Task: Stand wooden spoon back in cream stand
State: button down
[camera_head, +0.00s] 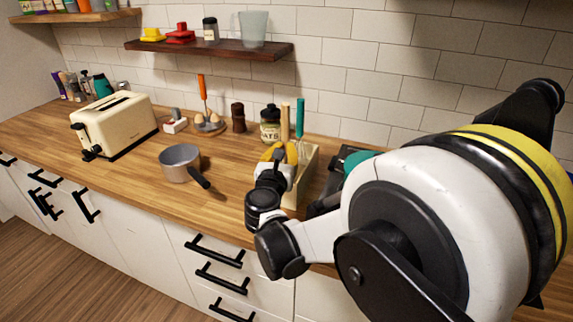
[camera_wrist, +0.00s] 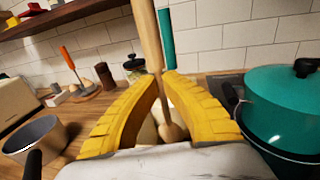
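The wooden spoon (camera_wrist: 146,35) is upright, slightly tilted, between my gripper's yellow fingers (camera_wrist: 161,80), which are closed around its handle. Its rounded end shows lower down between the fingers in the wrist view. In the head view, the spoon's handle (camera_head: 285,119) rises above my gripper (camera_head: 274,154). The cream stand (camera_head: 302,181) is on the counter just right of and behind my gripper, partly hidden by it. A teal-handled utensil (camera_head: 300,117) stands upright at the stand. I cannot tell whether the spoon's lower end is inside the stand.
A teal pot (camera_wrist: 285,105) with a black-knobbed lid is close on the right. A grey saucepan (camera_head: 180,162) stands left, its handle pointing toward my gripper. A jar (camera_head: 270,125) and a dark mill (camera_head: 238,116) stand behind. The counter's front left is clear.

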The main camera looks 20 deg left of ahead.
aim_at(285, 158)
jog(key=shift+f+b, duration=0.55)
jog(key=shift+f, duration=1.1)
jog(key=shift+f, duration=0.2)
jog(key=c, duration=1.6)
grip_release()
jog(key=shift+r, duration=0.1)
